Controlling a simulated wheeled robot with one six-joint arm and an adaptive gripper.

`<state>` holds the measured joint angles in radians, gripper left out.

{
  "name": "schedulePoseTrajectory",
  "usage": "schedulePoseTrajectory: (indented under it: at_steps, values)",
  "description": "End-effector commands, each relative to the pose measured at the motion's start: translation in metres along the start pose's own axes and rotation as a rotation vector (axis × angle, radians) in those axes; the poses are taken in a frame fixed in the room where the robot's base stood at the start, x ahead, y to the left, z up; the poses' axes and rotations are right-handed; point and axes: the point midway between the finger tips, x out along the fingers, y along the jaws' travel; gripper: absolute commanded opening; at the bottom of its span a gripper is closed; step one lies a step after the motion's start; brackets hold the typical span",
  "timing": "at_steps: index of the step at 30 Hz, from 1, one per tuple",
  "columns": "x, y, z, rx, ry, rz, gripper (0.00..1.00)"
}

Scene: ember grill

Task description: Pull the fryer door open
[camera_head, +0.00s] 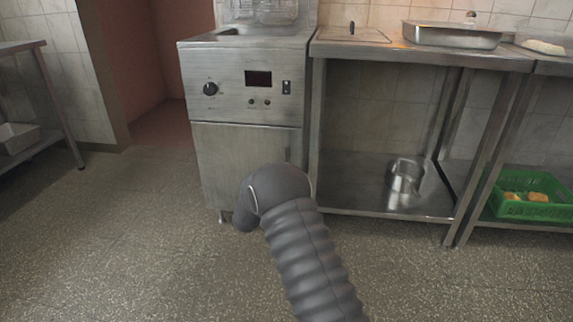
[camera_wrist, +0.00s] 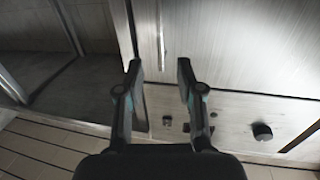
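The fryer door (camera_head: 235,150) is a plain metal panel below the control panel and looks shut in the head view. My arm covers its lower right part and hides my gripper there. In the wrist view, the picture is turned over, with the door (camera_wrist: 235,50) above the control panel. My gripper (camera_wrist: 159,68) is open, with one finger on each side of a thin upright door handle (camera_wrist: 162,38). The handle lines up with the gap between the fingers. I cannot tell how far the fingertips are from it, and no contact shows.
The fryer's control panel (camera_head: 245,82) has a black knob and a display. A steel table (camera_head: 335,50) stands close on the fryer's right, with a metal pot (camera_head: 405,176) on its lower shelf. A green crate (camera_head: 545,208) is further right. The floor in front is clear.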

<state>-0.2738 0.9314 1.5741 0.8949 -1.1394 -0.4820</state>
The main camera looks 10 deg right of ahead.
Motion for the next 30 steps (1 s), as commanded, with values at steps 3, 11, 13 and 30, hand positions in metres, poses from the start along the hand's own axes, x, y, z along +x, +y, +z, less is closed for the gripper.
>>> schedulePoseTrajectory:
  at_steps: [3, 11, 13, 30]
  values:
    - [0.022, 0.001, 0.001, 0.002, 0.000, 0.001, 0.37]
    - [0.070, 0.000, 0.001, 0.001, 0.000, 0.000, 0.37]
    - [0.082, 0.000, 0.001, 0.002, 0.000, 0.000, 0.37]
    - [0.118, 0.000, 0.001, 0.000, -0.002, -0.002, 0.37]
